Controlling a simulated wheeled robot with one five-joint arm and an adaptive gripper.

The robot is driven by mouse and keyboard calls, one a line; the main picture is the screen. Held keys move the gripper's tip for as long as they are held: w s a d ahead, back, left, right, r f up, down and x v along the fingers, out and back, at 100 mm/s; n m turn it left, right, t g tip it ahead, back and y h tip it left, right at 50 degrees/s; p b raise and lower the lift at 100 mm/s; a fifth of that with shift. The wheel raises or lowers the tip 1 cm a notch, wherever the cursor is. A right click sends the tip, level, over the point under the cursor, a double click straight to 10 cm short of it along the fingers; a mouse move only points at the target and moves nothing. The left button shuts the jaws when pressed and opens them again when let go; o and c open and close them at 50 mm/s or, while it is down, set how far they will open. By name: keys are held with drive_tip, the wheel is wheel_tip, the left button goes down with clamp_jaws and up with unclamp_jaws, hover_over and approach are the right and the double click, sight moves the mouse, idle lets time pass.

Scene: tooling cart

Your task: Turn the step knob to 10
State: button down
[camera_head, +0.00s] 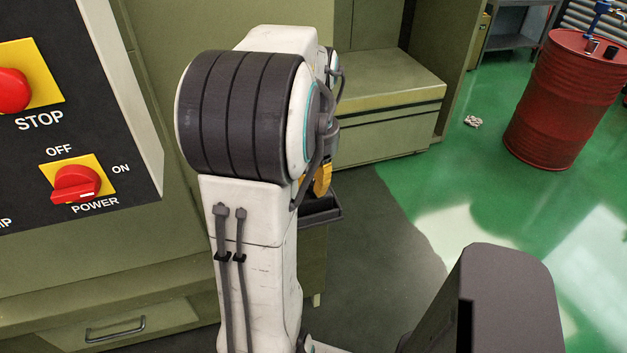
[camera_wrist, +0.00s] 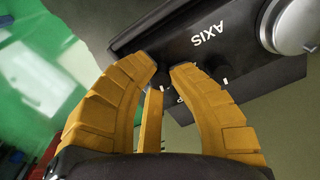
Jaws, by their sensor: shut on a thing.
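The fingertips are shut on the step knob, which the fingers hide almost wholly. The pointer and set number cannot be read. In the head view my arm hides most of the gripper; a bit of yellow finger (camera_head: 323,180) shows above a dark box edge (camera_head: 322,208).
A silver knob (camera_wrist: 298,24) sits at the box's upper right in the wrist view. In the head view, a panel with a red POWER switch (camera_head: 76,184) and STOP button (camera_head: 12,90) stands left. A red drum (camera_head: 562,100) stands far right on open green floor.

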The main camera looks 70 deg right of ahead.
sight(314, 183)
drive_tip(key=m, duration=0.7)
drive_tip(key=shift+f, duration=0.1)
drive_tip(key=m, duration=0.3)
drive_tip(key=shift+m, duration=2.4)
drive_tip(key=c, duration=1.1)
unclamp_jaws()
wheel_tip(314, 183, up, 12)
drive_tip(key=shift+r, duration=0.1)
